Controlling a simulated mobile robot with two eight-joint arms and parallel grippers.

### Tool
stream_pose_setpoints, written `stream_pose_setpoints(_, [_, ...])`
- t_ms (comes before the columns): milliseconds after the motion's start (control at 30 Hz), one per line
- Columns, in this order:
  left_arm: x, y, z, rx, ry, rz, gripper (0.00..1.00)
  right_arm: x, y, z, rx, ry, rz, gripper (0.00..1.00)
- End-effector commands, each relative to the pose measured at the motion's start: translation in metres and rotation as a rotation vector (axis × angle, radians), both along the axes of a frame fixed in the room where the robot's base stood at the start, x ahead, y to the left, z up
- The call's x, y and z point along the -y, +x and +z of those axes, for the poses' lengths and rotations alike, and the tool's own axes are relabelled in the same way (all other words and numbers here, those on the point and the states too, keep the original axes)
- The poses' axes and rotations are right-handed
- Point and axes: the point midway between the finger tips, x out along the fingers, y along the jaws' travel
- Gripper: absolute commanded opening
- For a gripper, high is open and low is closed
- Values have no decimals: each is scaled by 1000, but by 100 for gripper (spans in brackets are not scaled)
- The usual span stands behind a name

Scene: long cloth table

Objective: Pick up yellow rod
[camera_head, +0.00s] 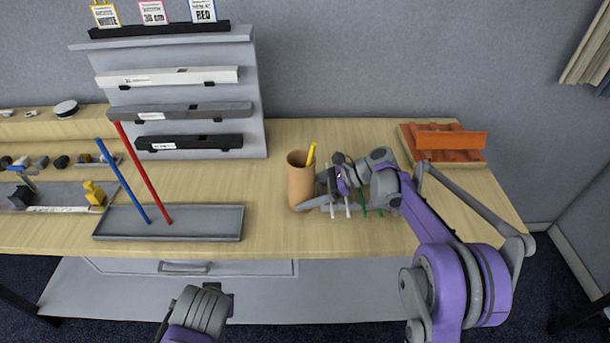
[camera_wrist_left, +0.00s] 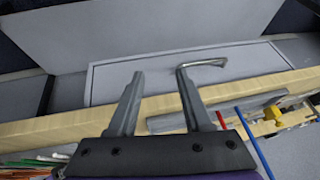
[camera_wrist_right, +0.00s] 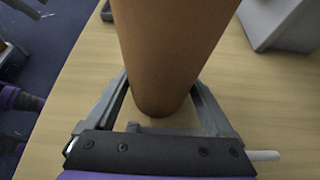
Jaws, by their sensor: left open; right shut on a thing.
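The yellow rod (camera_head: 311,154) sticks up out of the tan cup (camera_head: 299,185), tilted a little to the right; its lower part is hidden inside. My right gripper (camera_head: 312,192) is low at the cup's right side, shut on the cup. In the right wrist view the cup (camera_wrist_right: 172,45) stands between the two fingers, its base near the table top. My left gripper is open and empty in the left wrist view (camera_wrist_left: 160,100), in front of the table; in the head view only its arm's end shows at the bottom.
A blue rod (camera_head: 127,185) and a red rod (camera_head: 143,173) lean up from a grey tray (camera_head: 200,222). White rods (camera_head: 348,207) and green rods (camera_head: 364,203) lie beneath my right wrist. An orange rack (camera_head: 450,141) stands at the right, a tiered grey stand (camera_head: 255,95) behind.

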Motion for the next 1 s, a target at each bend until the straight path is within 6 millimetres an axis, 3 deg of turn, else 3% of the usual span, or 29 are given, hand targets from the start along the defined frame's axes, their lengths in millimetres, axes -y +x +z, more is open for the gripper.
stream_pose_setpoints(267, [37,95,45,247,230,114,50,0,0,0,0,0,0,56])
stream_pose_setpoints(367, [67,127,67,404,273,148,50,0,0,0,0,0,0,56])
stream_pose_setpoints(500, [124,162,99,653,278,175,50,0,0,0,0,0,0,56])
stream_pose_setpoints(700, [200,180,137,954,207,181,50,0,0,0,0,0,0,56])
stream_pose_setpoints(800, [224,181,148,1044,171,177,50,0,0,0,0,-1,0,56])
stream_pose_setpoints(900, [234,183,154,1091,151,175,50,0,0,0,0,-1,0,56])
stream_pose_setpoints(1000, [233,193,156,1106,145,178,50,0,0,0,0,-1,0,56])
